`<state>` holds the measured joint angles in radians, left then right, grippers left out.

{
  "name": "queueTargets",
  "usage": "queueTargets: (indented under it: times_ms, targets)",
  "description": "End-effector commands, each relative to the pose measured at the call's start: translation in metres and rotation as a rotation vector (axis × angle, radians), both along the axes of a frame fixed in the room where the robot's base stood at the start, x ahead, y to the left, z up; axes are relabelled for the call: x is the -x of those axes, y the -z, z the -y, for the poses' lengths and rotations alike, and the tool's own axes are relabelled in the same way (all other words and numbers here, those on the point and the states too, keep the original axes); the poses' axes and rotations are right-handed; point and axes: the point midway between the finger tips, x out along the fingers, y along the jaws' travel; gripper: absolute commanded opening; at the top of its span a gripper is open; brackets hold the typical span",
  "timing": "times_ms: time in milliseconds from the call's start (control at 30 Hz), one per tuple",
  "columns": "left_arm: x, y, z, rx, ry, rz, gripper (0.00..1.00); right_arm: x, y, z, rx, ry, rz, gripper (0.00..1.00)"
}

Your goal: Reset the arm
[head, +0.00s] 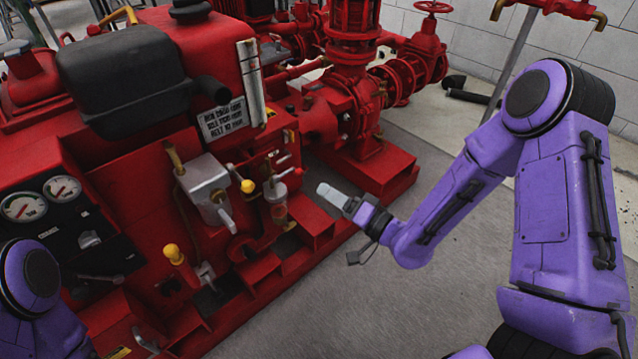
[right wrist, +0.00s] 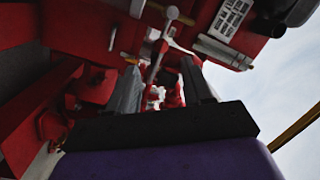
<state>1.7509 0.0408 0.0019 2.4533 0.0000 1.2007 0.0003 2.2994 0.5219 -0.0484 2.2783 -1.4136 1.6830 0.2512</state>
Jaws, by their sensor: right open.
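My right arm (head: 450,205) is purple and reaches in from the right in the head view. Its gripper (head: 325,190) is at the front of the red pumpset (head: 390,170), apart from the small valves and levers to its left. In the right wrist view the two grey fingers of this gripper (right wrist: 163,85) stand apart with nothing held between them.
A grey metal box with a handle (head: 208,190), yellow-knobbed levers (head: 174,254) and two round gauges (head: 62,189) are on the pumpset's front. A black tank (head: 125,75) sits above. Grey floor (head: 330,300) is clear in front. A pale block wall (head: 480,40) stands behind.

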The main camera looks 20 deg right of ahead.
Motion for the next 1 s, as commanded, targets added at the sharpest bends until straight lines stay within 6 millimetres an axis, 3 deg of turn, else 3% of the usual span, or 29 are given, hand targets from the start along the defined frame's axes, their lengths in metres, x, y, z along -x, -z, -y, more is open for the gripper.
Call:
queueTargets:
  times_ms: [467, 567, 667, 733, 833, 900, 1000]
  targets:
    - [0.0, 0.0, 0.0, 0.0, 0.0, 0.0, 0.43, 0.001, 0.0, 0.001, 0.003, 0.0, 0.001, 0.5]
    - [0.0, 0.0, 0.0, 0.0, 0.0, 0.0, 0.43, -0.001, 0.009, 0.006, 0.062, 0.036, -0.02, 0.5]
    - [0.0, 0.0, 0.0, 0.0, 0.0, 0.0, 0.43, -0.002, 0.036, 0.025, 0.164, 0.167, -0.133, 0.5]
    - [0.0, 0.0, 0.0, 0.0, 0.0, 0.0, 0.43, 0.015, 0.081, 0.039, 0.278, 0.26, -0.303, 0.5]
    - [0.0, 0.0, 0.0, 0.0, 0.0, 0.0, 0.43, 0.066, 0.148, 0.057, 0.453, 0.357, -0.579, 0.5]
    - [0.0, 0.0, 0.0, 0.0, 0.0, 0.0, 0.43, 0.105, 0.181, 0.067, 0.55, 0.397, -0.735, 0.5]
    - [0.0, 0.0, 0.0, 0.0, 0.0, 0.0, 0.43, 0.16, 0.213, 0.078, 0.667, 0.426, -0.916, 0.5]
